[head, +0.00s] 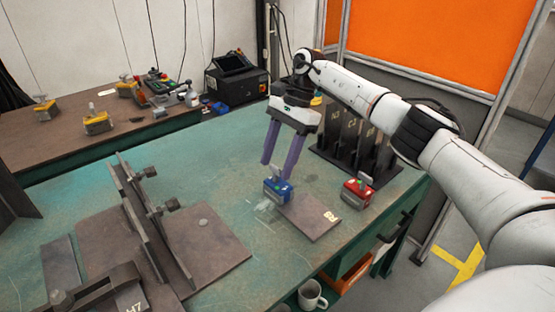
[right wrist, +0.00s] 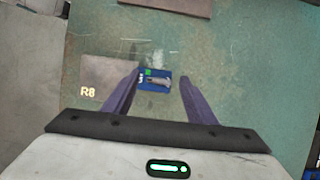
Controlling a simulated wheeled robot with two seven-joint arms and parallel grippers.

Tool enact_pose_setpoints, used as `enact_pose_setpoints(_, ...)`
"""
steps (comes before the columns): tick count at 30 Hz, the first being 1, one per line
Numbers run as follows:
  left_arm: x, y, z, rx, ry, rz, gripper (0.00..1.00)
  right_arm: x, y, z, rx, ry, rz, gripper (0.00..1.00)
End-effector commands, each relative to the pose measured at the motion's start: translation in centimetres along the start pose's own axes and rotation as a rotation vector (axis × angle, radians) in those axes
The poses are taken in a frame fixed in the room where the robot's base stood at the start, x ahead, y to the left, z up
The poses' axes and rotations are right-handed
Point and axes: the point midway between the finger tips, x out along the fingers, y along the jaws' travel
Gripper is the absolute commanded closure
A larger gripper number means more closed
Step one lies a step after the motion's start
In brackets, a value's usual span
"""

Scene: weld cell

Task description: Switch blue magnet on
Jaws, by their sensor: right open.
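My right gripper (head: 278,165) is open above the blue magnet, fingers pointing down. In the right wrist view the magnet lies between the two purple fingers (right wrist: 158,92), and no contact is visible. My left gripper is not in view.
A red magnet (head: 357,192) stands right of the plate. Behind it is a dark rack of upright plates (head: 352,140). A steel fixture with an upright plate (head: 150,215) takes up the left of the table. A mug (head: 311,294) is below the front edge.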

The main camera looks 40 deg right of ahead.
Motion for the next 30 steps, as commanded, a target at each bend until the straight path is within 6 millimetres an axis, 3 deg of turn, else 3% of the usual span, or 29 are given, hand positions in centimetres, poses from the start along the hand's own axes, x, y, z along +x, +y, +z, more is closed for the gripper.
enact_pose_setpoints(5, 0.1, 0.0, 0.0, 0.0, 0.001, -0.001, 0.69, -1.9, -0.1, 0.0, 0.001, 0.0, -0.004, 0.48)
enact_pose_setpoints(12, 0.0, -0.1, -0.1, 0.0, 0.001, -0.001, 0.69, -6.8, -0.1, 0.1, 0.0, 0.001, -0.004, 0.48)
enact_pose_setpoints(17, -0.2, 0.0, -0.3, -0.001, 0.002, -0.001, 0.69, -9.2, -0.1, 0.1, 0.0, 0.0, -0.003, 0.48)
enact_pose_setpoints(21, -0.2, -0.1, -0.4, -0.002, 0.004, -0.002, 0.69, -10.2, -0.1, 0.1, -0.001, 0.0, -0.002, 0.48)
enact_pose_setpoints(30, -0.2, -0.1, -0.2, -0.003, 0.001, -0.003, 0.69, -10.3, 0.0, 0.0, -0.001, 0.0, -0.001, 0.48)
